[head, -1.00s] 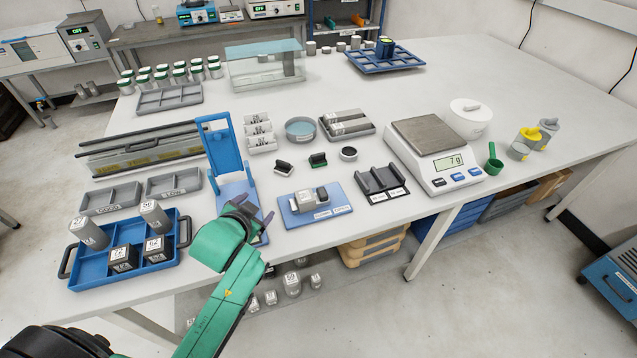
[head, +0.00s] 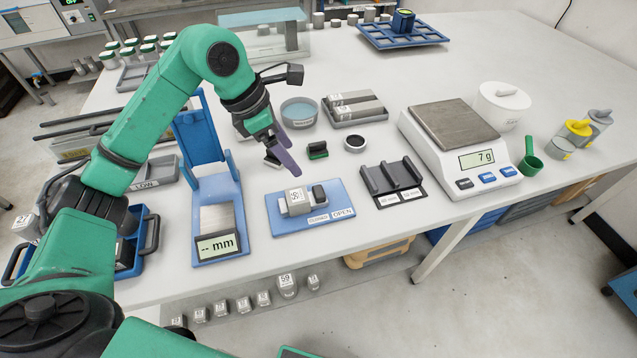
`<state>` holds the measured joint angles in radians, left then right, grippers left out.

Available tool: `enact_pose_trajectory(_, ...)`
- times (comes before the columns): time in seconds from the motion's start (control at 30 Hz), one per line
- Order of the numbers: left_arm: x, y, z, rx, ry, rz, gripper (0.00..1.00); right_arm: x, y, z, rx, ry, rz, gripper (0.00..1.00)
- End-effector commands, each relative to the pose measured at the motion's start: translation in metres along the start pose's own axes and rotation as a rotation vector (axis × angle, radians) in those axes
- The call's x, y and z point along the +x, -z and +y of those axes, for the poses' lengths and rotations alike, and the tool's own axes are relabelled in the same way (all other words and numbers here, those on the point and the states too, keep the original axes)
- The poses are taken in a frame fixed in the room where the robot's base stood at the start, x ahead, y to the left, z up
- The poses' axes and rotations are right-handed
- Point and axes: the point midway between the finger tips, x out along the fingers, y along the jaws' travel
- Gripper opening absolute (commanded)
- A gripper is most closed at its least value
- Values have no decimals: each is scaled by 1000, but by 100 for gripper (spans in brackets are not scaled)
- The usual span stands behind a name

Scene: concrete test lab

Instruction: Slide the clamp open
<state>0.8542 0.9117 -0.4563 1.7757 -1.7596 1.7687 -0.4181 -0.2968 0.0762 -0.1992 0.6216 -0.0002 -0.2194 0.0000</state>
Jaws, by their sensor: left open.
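The clamp is a blue plate (head: 266,217) near the front edge of the table, with two white labels at its front, the right one reading OPEN. A grey metal block (head: 296,201) with a number on its top sits on the plate. A dark slider knob (head: 319,193) stands against or close to the block's right side; I cannot tell whether they touch. My left gripper (head: 286,158) hangs above and behind the clamp, its purple-grey fingers pointing down. It is open, empty and apart from the clamp. My right gripper is out of view.
A blue gauge with a "mm" display (head: 217,246) stands left of the clamp. A black slotted rack (head: 391,182) and a scale reading 7 g (head: 460,146) stand to the right.

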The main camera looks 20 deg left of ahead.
Motion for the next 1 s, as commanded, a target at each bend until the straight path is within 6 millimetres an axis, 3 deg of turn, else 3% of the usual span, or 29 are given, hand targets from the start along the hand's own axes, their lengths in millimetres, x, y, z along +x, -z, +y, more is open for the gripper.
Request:
enact_pose_trajectory(0.5,120,-4,-4,0,10,-8,84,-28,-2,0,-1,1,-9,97)
enact_pose_trajectory(0.63,135,-4,-4,1,8,-8,84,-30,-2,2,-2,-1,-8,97)
enact_pose_trajectory(0.87,138,-3,-3,3,6,-8,84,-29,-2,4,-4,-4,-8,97)
enact_pose_trajectory(0.9,138,-3,-3,2,6,-8,80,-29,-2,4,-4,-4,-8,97)
enact_pose_trajectory(1.0,138,-3,-3,2,6,-8,42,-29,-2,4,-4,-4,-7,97)
